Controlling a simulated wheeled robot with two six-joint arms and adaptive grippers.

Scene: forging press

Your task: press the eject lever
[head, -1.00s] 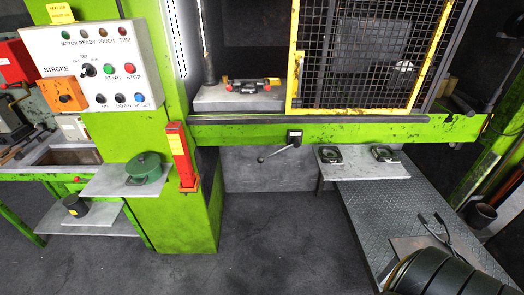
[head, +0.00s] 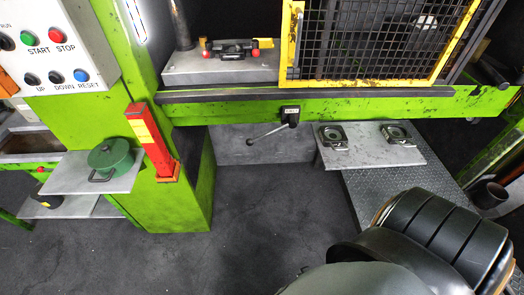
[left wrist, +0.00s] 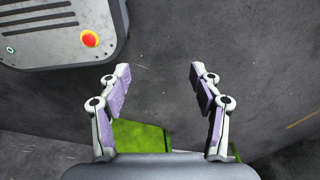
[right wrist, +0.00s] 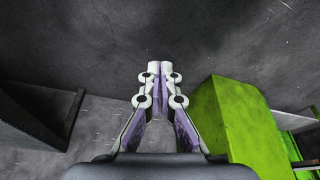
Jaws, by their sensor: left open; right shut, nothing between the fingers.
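The eject lever (head: 267,133) is a thin metal handle on a dark pivot with a small label, mounted on the green press beam. It angles down to the left, with grey floor and a grey plate behind it. My left gripper (left wrist: 160,80) is open and empty in the left wrist view, above dark floor. My right gripper (right wrist: 160,66) is shut and empty in the right wrist view, with a green press leg to its right. Neither gripper's fingers show in the head view, and the lever does not clearly show in either wrist view.
A grey shelf (head: 370,155) with two small clamp-like parts sits right of the lever. The yellow mesh guard (head: 375,42) is above. Floor before the lever is clear.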

